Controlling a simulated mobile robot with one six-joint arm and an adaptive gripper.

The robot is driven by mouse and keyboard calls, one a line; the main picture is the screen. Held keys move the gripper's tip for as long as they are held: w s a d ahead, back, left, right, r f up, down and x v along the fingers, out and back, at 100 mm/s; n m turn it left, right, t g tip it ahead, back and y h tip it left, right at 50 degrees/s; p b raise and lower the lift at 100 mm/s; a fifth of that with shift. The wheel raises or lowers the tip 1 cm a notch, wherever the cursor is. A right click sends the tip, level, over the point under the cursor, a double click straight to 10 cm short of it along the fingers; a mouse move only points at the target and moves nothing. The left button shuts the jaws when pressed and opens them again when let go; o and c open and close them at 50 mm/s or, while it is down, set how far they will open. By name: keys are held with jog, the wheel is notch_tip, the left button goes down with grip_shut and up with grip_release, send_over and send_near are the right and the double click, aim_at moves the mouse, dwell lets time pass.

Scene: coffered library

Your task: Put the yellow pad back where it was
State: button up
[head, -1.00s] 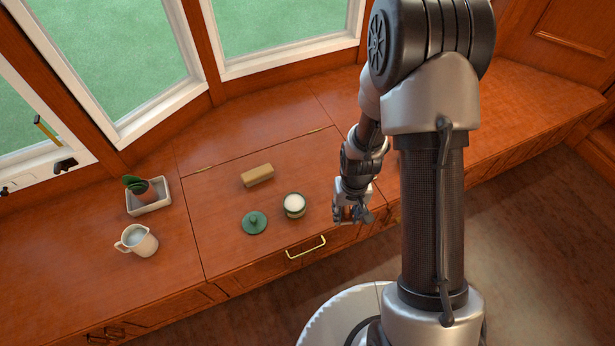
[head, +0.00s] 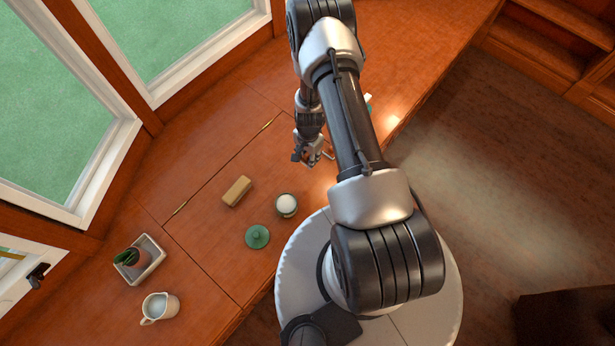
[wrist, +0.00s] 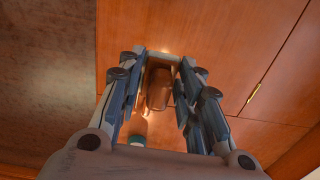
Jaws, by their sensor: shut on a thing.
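My gripper (head: 316,157) is over the counter, to the upper right of a small jar with white contents. In the wrist view (wrist: 160,62) its fingers are closed around a brownish thing (wrist: 158,88), in shadow and partly hidden by the fingers. I cannot tell surely whether this is the yellow pad. A tan, yellowish block (head: 237,191) lies flat on the counter, left of the jar and apart from my gripper.
The jar (head: 286,205) stands beside a green round lid (head: 257,237). A white tray with a potted plant (head: 151,268) and a white pitcher (head: 160,307) are at lower left. A teal and white thing (head: 368,98) shows partly behind my arm. Bare counter (head: 215,240) lies between the block and tray.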

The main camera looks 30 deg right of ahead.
aim_at(307, 182)
notch_tip(307, 182, down, 18)
jog(key=b, duration=0.4)
jog(key=shift+a+b, duration=0.1)
jog(key=shift+b, duration=0.2)
jog(key=shift+f, duration=0.25)
jog(key=o, duration=1)
jog(key=shift+r, duration=0.2)
